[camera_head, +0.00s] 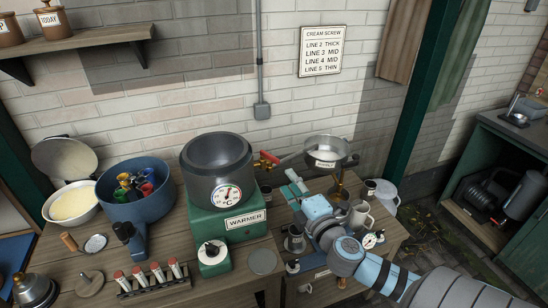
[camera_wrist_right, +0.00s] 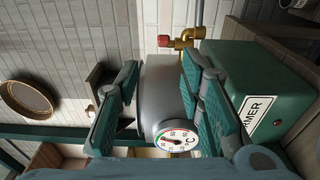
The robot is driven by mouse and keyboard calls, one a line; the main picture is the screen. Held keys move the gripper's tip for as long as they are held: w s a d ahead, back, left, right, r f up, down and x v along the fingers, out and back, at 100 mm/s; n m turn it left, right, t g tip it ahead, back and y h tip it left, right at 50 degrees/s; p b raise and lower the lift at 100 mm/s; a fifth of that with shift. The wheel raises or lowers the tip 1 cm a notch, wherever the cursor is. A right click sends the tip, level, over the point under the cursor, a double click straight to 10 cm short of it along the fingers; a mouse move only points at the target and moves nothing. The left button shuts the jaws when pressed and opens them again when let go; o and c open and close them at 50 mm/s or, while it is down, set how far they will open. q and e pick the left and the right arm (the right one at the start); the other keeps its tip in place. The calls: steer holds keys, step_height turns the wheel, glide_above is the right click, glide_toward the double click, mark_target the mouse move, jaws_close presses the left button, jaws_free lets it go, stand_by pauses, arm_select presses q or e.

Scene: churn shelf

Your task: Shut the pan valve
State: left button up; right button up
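A brass valve with a red handle (camera_head: 268,158) sits between the grey warmer pot (camera_head: 215,160) and the shallow metal pan (camera_head: 328,148). In the right wrist view the valve (camera_wrist_right: 182,41) shows at the top, beyond the fingertips, on a grey pipe. I cannot tell whether the valve is open or shut. My right gripper (camera_head: 294,183) is in front of the valve, to its lower right in the head view, and apart from it. In the wrist view its fingers (camera_wrist_right: 160,95) are spread with nothing held between them. My left gripper is not in view.
The green warmer base (camera_head: 225,222) with its round dial is left of my right gripper. Several metal cups and jugs (camera_head: 361,214) crowd the bench around my right wrist. A blue bowl (camera_head: 133,195) and a rack of red-capped tubes (camera_head: 150,279) are further left.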

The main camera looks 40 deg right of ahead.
mark_target(274, 161)
steer(key=p+x, duration=0.1)
steer(key=x, duration=1)
steer(key=shift+w+d+f+p, duration=0.1)
steer(key=shift+d+p, duration=0.1)
steer(key=shift+p, duration=0.2)
steer(key=shift+w, duration=0.5)
steer(key=shift+d, duration=0.1)
steer(key=shift+c, duration=0.4)
steer(key=shift+f, duration=0.1)
jaws_close()
